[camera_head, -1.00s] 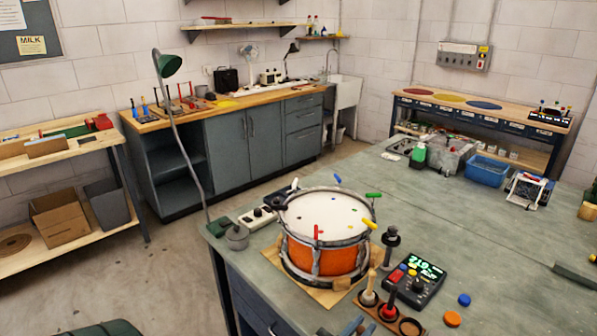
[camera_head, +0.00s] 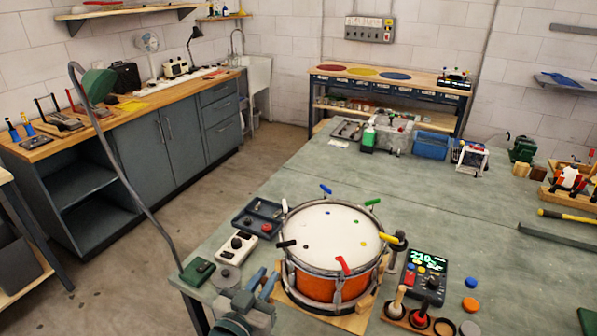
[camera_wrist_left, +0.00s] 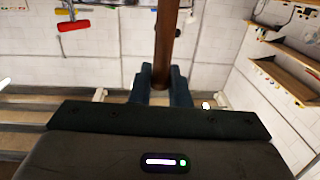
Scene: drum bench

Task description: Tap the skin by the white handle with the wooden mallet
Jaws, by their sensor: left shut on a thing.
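The drum (camera_head: 320,287) stands on the bench, orange-sided with a pale skin (camera_head: 325,228) that carries small coloured dots. Coloured handles ring its rim; a white handle (camera_head: 284,206) is at the upper left, a black handle (camera_head: 287,243) below it. My left gripper (camera_head: 268,283) is in front of the drum's lower left in the head view. In the left wrist view my left gripper (camera_wrist_left: 164,85) is shut on a brown wooden shaft, taken as the mallet (camera_wrist_left: 166,40); its upper end is out of frame. The mallet is not clear in the head view. My right gripper is not in view.
A wooden holder (camera_head: 396,318) with upright tools and an empty ring stands right of the drum, beside a display box (camera_head: 427,276).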

